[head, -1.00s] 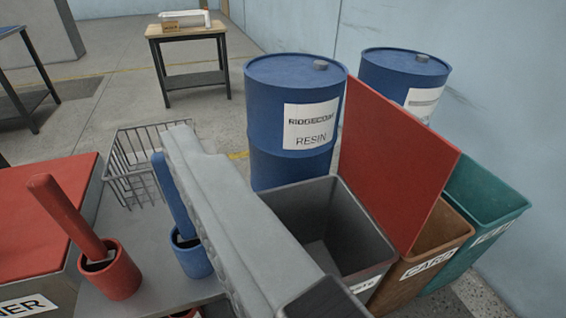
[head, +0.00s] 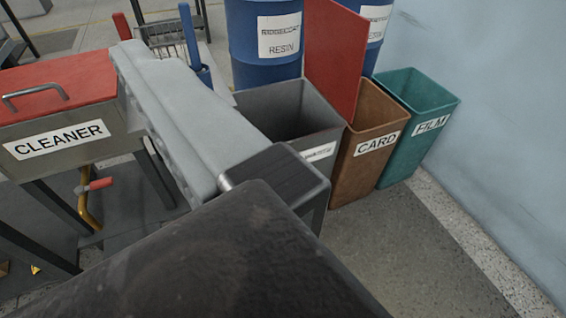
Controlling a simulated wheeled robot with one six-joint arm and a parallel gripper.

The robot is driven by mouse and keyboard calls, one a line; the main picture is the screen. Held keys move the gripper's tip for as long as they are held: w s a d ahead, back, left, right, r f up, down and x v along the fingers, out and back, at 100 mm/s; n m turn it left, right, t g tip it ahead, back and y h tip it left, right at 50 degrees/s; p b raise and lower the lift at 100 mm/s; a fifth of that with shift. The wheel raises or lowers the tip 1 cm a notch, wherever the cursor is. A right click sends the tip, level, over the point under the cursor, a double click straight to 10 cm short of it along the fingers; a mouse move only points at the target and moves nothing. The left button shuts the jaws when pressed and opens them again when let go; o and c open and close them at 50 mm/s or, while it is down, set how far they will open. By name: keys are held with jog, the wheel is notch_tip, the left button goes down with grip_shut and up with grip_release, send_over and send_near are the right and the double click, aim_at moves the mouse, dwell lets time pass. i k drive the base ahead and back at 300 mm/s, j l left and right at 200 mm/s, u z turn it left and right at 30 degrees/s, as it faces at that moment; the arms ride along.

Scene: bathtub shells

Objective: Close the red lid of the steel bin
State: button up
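The steel bin (head: 325,138) is a grey open-topped bin in the middle of the view, with a white label whose word I cannot read. Its red lid (head: 336,62) stands open, nearly upright, along the bin's right side. The bin's dark inside shows. My gripper is not in view; my own pale arm link and dark parts cross the left and lower middle, hiding the bin's lower left front.
A brown CARD bin (head: 372,160) and a green FILM bin (head: 412,140) stand right of the steel bin. Blue drums (head: 245,70) stand behind. A CLEANER box (head: 85,130) with a shut red lid is at left. Floor (head: 400,240) at right front is clear.

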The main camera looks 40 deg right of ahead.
aim_at(336, 37)
jog(key=k+l, duration=0.1)
jog(key=l, duration=0.85)
jog(key=k+l, duration=0.15)
jog(key=l, duration=0.35)
jog(key=k+l, duration=0.1)
jog(key=l, duration=0.4)
jog(key=k+l, duration=0.1)
jog(key=l, duration=0.85)
jog(key=k+l, duration=0.15)
jog(key=l, duration=0.35)
jog(key=i+l, duration=0.25)
jog(key=i, duration=0.15)
jog(key=i+l+u, duration=0.15)
jog(key=i, duration=0.25)
jog(key=l, duration=0.1)
